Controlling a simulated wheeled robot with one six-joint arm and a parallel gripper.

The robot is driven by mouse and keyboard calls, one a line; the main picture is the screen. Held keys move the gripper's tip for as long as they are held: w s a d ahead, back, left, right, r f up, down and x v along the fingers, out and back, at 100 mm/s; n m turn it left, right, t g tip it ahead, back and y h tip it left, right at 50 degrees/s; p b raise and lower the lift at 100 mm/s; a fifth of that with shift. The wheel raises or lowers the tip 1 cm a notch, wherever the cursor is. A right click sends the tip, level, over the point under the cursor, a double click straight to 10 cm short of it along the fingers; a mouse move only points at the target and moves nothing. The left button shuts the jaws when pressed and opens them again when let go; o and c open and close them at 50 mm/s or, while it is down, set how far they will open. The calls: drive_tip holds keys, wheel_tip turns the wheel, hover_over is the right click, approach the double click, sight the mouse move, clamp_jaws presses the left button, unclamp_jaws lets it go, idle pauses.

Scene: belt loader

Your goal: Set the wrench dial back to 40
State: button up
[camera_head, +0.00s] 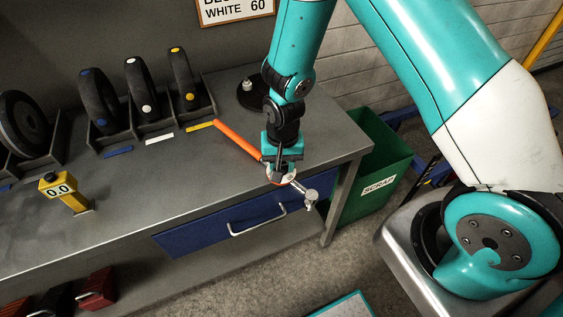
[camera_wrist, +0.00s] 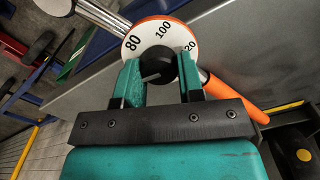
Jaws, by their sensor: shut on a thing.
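The wrench lies across the bench's front right corner. Its orange handle (camera_head: 238,140) points to the back left and its metal head (camera_head: 309,197) sticks out past the front edge. The white, orange-rimmed dial (camera_wrist: 148,46) fills the top of the wrist view, with 80, 100 and a partly covered number ending in 20 showing. My gripper (camera_head: 279,168) comes down over the dial from above. In the wrist view, its two green fingers are shut on the black dial knob (camera_wrist: 158,65). A pale mark shows on the knob; the numbers on the near side are hidden, so I cannot tell the setting.
The grey bench (camera_head: 150,208) has free room in its middle. A yellow display reading 0.0 (camera_head: 58,188) stands at left. Several dark wheels stand in racks behind. A green scrap bin (camera_head: 372,175) stands right of the bench, and a blue drawer (camera_head: 215,230) sits below.

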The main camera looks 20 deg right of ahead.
drive_tip(key=n+b, duration=0.1)
drive_tip(key=n, duration=0.4)
drive_tip(key=shift+a+n, duration=0.15)
drive_tip(key=shift+n, duration=0.15)
drive_tip(key=n, duration=0.5)
drive_tip(key=shift+n+h, duration=0.3)
drive_tip(key=shift+n, duration=0.1)
drive_tip(key=shift+a, duration=0.1)
drive_tip(key=o, duration=0.9)
drive_tip(key=r, duration=0.5)
drive_tip(key=r+b, duration=0.1)
drive_tip(key=r, duration=1.1)
drive_tip(key=shift+s+a+r+b, duration=0.2)
drive_tip(key=shift+a+r+b, duration=0.05)
drive_tip(key=shift+a+b, duration=0.1)
